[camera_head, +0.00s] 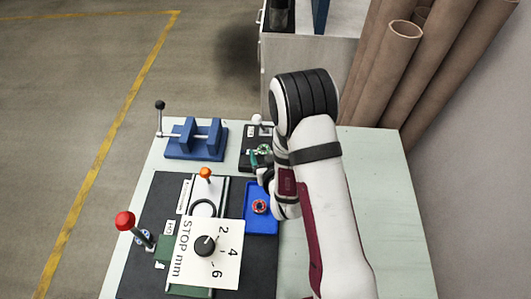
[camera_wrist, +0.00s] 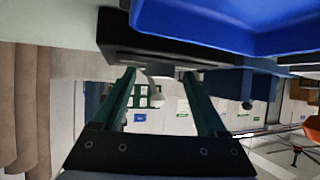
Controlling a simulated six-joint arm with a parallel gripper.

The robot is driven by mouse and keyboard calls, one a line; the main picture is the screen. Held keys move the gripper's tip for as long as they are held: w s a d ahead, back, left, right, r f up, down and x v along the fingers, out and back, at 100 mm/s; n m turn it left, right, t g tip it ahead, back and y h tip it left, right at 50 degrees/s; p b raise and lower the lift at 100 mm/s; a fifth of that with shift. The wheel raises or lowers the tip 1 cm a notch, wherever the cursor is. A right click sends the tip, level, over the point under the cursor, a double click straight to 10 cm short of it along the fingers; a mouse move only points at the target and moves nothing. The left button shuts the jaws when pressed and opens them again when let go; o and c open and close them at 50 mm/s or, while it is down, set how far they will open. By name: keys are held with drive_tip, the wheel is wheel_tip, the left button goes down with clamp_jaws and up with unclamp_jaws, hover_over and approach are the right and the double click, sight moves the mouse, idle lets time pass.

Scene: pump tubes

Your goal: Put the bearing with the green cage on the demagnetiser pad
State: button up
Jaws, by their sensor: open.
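The bearing with the green cage (camera_head: 264,148) appears as a small green and pale ring on the black demagnetiser (camera_head: 247,161) at the back of the table. My arm and gripper partly cover this spot, so I cannot tell whether it lies flat on the pad. My gripper (camera_head: 257,160) is low beside the demagnetiser, with a green finger close to the bearing. In the wrist view, the gripper (camera_wrist: 159,74) has its green fingers apart with no bearing visible between them. The demagnetiser's dark body (camera_wrist: 185,52) shows just beyond the fingertips.
A blue tray (camera_head: 262,226) holds a bearing with a red cage (camera_head: 260,207). A blue vise (camera_head: 183,153) stands at back left. A dial plate (camera_head: 226,272), an orange knob (camera_head: 205,173) and a red-knobbed lever (camera_head: 125,221) stand in front. The table's right side is clear beyond my arm.

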drive_tip(key=v, duration=0.5)
drive_tip(key=shift+s+r, duration=0.2)
drive_tip(key=shift+r, duration=0.1)
drive_tip(key=shift+w+d+r, duration=0.1)
drive_tip(key=shift+d+r, duration=0.1)
drive_tip(key=shift+d, duration=0.05)
drive_tip(key=s+d+r+m+g+h, duration=0.3)
drive_tip(key=s+d+r+m+g, duration=0.3)
drive_tip(key=s+d+r, duration=0.1)
drive_tip(key=s+r+m+g, duration=0.1)
drive_tip(key=s+r+g, duration=0.2)
drive_tip(key=s, duration=0.6)
drive_tip(key=s+d+r+m+g+y, duration=0.1)
drive_tip(key=s+r, duration=0.4)
drive_tip(key=s, duration=0.5)
drive_tip(key=shift+r+m+g, duration=0.4)
drive_tip(key=shift+m+g, duration=0.1)
drive_tip(key=shift+g, duration=0.4)
drive_tip(key=shift+w+d, duration=0.1)
